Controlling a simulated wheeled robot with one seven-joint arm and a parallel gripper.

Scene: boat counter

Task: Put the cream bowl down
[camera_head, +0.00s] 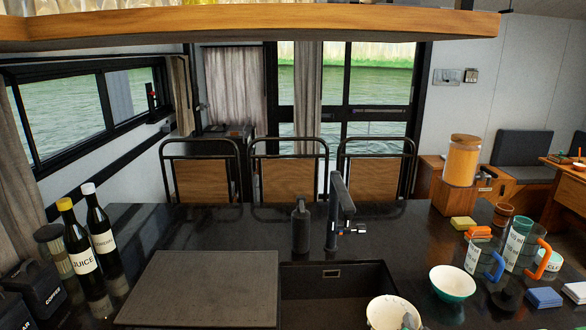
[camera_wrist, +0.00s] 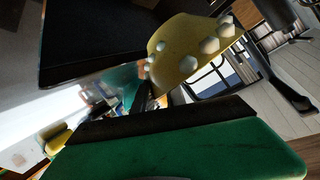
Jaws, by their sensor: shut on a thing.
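The cream bowl (camera_head: 393,312) shows at the bottom edge of the head view, at the right end of the sink. Its pale inside faces up, and the frame cuts off its lower part. In the wrist view, a broad green part with a black edge fills the bottom, where my gripper (camera_wrist: 165,125) is. A curved yellowish surface with pale round knobs (camera_wrist: 180,55) stands beyond it; I cannot tell whether it belongs to the bowl. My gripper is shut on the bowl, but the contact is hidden. The gap under the bowl cannot be judged.
A second pale bowl, greenish outside (camera_head: 452,285), stands on the dark counter (camera_head: 400,245). The sink (camera_head: 325,285) and tap (camera_head: 338,210) are to its left. Mugs (camera_head: 522,245) and sponges (camera_head: 544,297) crowd the right. Bottles (camera_head: 82,250) stand left, beside a bare grey board (camera_head: 200,290).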

